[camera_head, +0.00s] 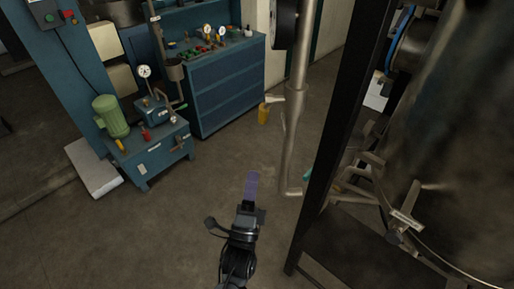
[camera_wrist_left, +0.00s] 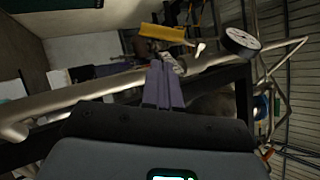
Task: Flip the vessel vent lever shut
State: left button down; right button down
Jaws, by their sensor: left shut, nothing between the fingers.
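A yellow lever handle (camera_head: 263,115) hangs at the end of a short pale branch on the grey upright pipe (camera_head: 296,120). I take it for the vent lever, but cannot read any label. In the left wrist view the yellow handle (camera_wrist_left: 163,34) lies beyond my fingertips, beside the pipe (camera_wrist_left: 80,93). My left gripper (camera_head: 252,176) is shut and empty, with its purple-grey fingers together. In the head view it appears below and slightly left of the handle, and in the left wrist view its fingers (camera_wrist_left: 160,70) look apart from it. My right gripper is not in view.
A dark post (camera_head: 340,120) and a large metal vessel (camera_head: 460,150) with brackets stand on the right. A blue cabinet (camera_head: 228,85) and a pump unit with a green motor (camera_head: 110,116) stand at the left. A gauge (camera_wrist_left: 240,40) sits by the pipe. The floor around my left gripper is clear.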

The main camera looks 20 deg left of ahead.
aim_at(261, 119)
pick_arm(q)
jog(key=p+x, duration=0.1)
jog(key=x, duration=1.2)
jog(key=shift+w+r+p, duration=0.2)
jog(key=shift+p, duration=0.1)
jog(key=shift+w+a, duration=0.1)
jog(key=shift+w, duration=0.05)
jog(key=shift+a, duration=0.1)
